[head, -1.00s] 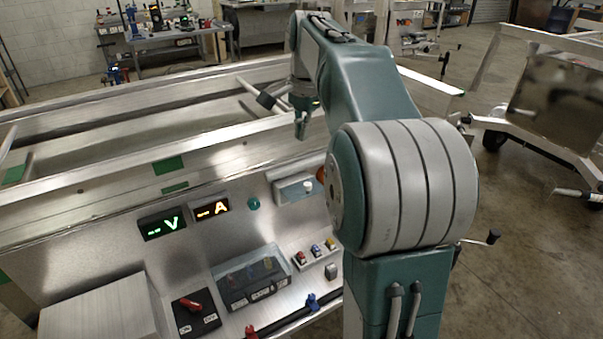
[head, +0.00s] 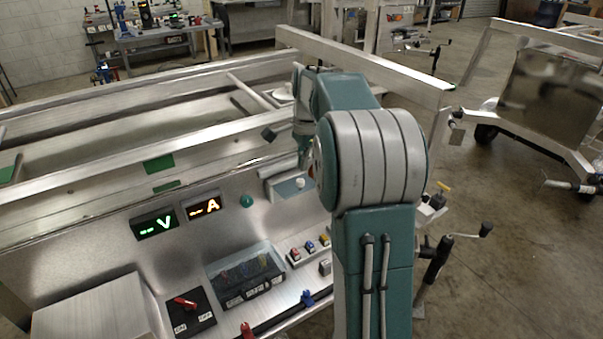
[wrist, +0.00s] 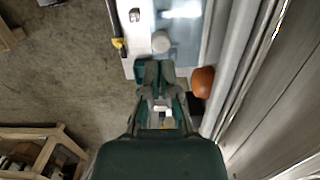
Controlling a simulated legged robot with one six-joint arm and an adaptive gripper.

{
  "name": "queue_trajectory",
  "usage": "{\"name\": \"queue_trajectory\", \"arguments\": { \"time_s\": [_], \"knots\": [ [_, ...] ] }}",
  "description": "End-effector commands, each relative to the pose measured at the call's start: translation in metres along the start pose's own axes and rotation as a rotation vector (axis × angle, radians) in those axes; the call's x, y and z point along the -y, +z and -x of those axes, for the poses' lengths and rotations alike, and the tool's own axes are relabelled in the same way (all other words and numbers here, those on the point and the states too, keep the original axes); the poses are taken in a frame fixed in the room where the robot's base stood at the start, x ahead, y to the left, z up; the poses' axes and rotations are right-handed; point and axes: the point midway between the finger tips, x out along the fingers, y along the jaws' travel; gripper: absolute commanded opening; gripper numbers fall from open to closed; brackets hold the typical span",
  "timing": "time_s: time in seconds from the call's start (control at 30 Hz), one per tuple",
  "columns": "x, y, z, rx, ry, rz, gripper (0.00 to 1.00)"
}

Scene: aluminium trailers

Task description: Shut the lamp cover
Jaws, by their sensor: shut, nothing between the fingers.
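My gripper (wrist: 160,75) is shut and empty in the wrist view, with its tips just below a white round knob (wrist: 160,42). In the head view my gripper (head: 304,160) hangs above the right end of the panel. The knob (head: 300,183) sits on a small pale box (head: 283,190) there. In the wrist view a bluish, glossy plate (wrist: 182,30) lies around and beside the knob; it may be the lamp cover, but I cannot tell how far open it is. An orange dome lamp (wrist: 203,80) is right of my fingertips; my arm hides it in the head view.
A teal dome (head: 246,201) and two lit displays (head: 155,224) are on the panel. A clear-topped dark box (head: 245,275), small coloured switches (head: 308,248) and a red rotary switch (head: 186,302) are below. A metal rail (head: 130,171) runs behind.

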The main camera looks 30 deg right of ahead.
Motion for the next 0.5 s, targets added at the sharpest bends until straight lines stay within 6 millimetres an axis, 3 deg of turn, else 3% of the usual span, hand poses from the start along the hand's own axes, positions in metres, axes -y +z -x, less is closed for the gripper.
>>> {"name": "queue_trajectory", "arguments": {
  "time_s": [0.2, 0.5],
  "knots": [
    [0.000, 0.000, -0.028, 0.001, 0.001, 0.000, 0.00],
    [0.000, 0.000, -0.034, 0.000, -0.001, 0.000, 0.00]
  ]
}}
